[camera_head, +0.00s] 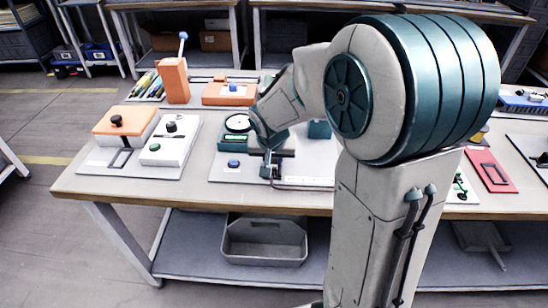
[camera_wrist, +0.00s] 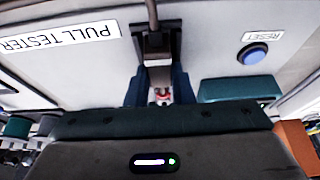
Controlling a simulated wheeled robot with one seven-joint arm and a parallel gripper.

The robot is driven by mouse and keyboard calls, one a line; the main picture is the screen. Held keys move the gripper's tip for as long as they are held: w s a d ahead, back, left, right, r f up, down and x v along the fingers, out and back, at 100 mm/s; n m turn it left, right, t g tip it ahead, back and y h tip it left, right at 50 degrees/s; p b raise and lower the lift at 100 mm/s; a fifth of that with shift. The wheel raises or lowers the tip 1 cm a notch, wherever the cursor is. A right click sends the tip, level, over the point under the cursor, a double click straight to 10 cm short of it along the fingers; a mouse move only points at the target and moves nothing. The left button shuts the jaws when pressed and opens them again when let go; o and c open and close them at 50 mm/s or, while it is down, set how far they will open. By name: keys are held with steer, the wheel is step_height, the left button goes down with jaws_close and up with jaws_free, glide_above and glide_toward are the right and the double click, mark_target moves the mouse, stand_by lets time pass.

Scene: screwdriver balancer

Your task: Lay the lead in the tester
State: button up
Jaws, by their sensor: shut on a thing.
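The pull tester is a pale board (camera_head: 225,175) in the middle of the bench in the head view, with a round dial (camera_head: 238,123) and a blue button (camera_head: 233,163). My gripper (camera_head: 270,165) is low over the board's front part. In the wrist view my gripper (camera_wrist: 160,88) has its blue fingers close together around a small red and white piece, apparently the lead (camera_wrist: 161,95). Most of the lead is hidden. A dark bracket (camera_wrist: 154,42) of the tester stands right at the fingertips; I cannot tell whether the lead touches it.
The blue reset button (camera_wrist: 253,53) and a teal block (camera_wrist: 240,88) are beside the fingers in the wrist view. An orange and white station (camera_head: 125,122) is at left on the bench (camera_head: 130,193), and a red plate (camera_head: 492,172) at right. A grey bin (camera_head: 263,240) sits below.

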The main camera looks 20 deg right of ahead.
steer(key=o, duration=1)
steer(key=p+v, duration=0.2)
steer(key=v, duration=1.1)
steer(key=shift+a+r, duration=0.1)
steer(key=shift+r, duration=0.3)
